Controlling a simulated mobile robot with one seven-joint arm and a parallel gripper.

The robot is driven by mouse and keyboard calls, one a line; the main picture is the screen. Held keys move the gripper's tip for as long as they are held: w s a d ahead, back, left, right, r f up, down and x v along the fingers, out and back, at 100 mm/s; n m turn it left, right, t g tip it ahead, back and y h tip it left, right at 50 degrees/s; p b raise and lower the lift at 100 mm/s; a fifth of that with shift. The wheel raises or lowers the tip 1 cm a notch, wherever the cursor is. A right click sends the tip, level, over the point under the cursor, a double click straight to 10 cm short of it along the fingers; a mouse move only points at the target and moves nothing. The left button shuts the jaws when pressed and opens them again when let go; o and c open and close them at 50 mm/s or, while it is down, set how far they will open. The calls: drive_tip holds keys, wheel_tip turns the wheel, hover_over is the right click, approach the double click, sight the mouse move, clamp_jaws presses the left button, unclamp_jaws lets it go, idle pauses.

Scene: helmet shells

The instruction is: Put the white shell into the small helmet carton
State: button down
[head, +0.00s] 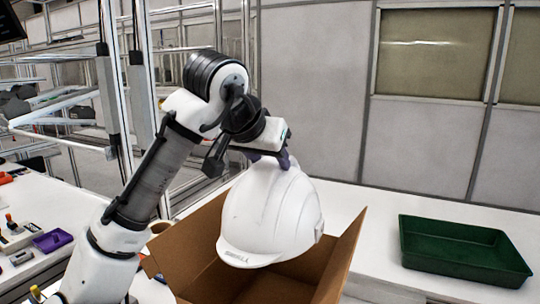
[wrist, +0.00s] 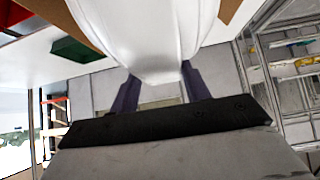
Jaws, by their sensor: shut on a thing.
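The white shell (head: 268,215) hangs from my gripper (head: 272,158), which is shut on its upper part. The shell is over the open small helmet carton (head: 205,240), with the brim to the lower left. Its lower part overlaps the carton opening in the head view, and I cannot tell how far inside it is. In the wrist view the shell (wrist: 150,35) fills the top middle, between the two purple fingers of my gripper (wrist: 158,85). The carton's inside floor is mostly hidden behind the shell.
A green tray (head: 462,250) stands on the white table to the right of the carton, apart from it. A purple tray (head: 52,241) and small tools lie on the table at left. Metal racks (head: 75,100) stand behind on the left. The table between carton and green tray is clear.

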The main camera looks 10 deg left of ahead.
drive_tip(key=shift+s+r, duration=0.1)
drive_tip(key=shift+s, duration=0.05)
drive_tip(key=shift+f, duration=0.55)
drive_tip(key=shift+f+b, duration=2.4)
drive_tip(key=shift+f, duration=1)
wheel_tip(320, 180, down, 13)
drive_tip(key=b, duration=0.8)
drive_tip(key=c, duration=0.6)
unclamp_jaws()
drive_tip(key=shift+r, duration=0.1)
